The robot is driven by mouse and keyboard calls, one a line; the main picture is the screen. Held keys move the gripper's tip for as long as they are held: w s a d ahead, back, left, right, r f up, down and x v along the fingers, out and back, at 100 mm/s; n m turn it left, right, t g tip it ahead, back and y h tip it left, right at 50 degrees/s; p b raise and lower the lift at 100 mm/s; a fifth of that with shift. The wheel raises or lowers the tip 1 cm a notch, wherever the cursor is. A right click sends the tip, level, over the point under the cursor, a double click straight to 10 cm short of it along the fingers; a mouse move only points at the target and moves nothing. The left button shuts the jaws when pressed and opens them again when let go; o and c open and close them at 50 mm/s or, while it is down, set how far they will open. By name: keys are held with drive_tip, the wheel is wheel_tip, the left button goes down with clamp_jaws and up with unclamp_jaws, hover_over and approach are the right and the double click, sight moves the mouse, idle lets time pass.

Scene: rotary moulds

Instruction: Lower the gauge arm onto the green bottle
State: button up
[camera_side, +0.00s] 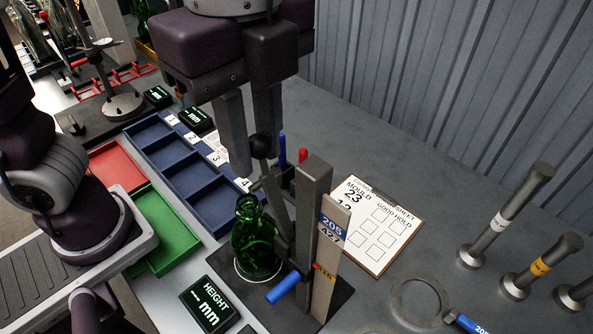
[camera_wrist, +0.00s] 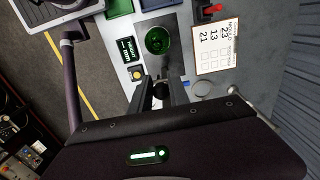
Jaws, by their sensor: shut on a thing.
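The green bottle (camera_side: 254,240) stands upright on the dark base of the height gauge, inside a pale ring. In the wrist view the bottle (camera_wrist: 158,40) shows from above. The gauge post (camera_side: 312,215) stands right of the bottle, with a blue handle (camera_side: 284,287) low on it. The gauge arm (camera_side: 272,185) is raised and steeply tilted, with a black ball knob (camera_side: 260,147) at its upper end. My gripper (camera_side: 256,150) is shut on that knob, above the bottle. The fingers also show in the wrist view (camera_wrist: 160,92). The arm stands clear of the bottle's mouth.
The height display (camera_side: 209,305) shows dashes and "mm". Blue numbered trays (camera_side: 185,160), a green tray (camera_side: 165,232) and a red tray (camera_side: 118,165) lie left. A clipboard sheet (camera_side: 372,225) lies right of the post. Metal plugs (camera_side: 505,215) and a ring (camera_side: 420,300) are farther right.

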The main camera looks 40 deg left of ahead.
drive_tip(key=a+f, duration=0.2)
drive_tip(key=a, duration=0.1)
drive_tip(key=a+f, duration=0.1)
drive_tip(key=shift+a+f, duration=0.1)
drive_tip(key=shift+a, duration=0.3)
idle(0.4)
drive_tip(key=o, duration=1.7)
wheel_tip(320, 180, up, 7)
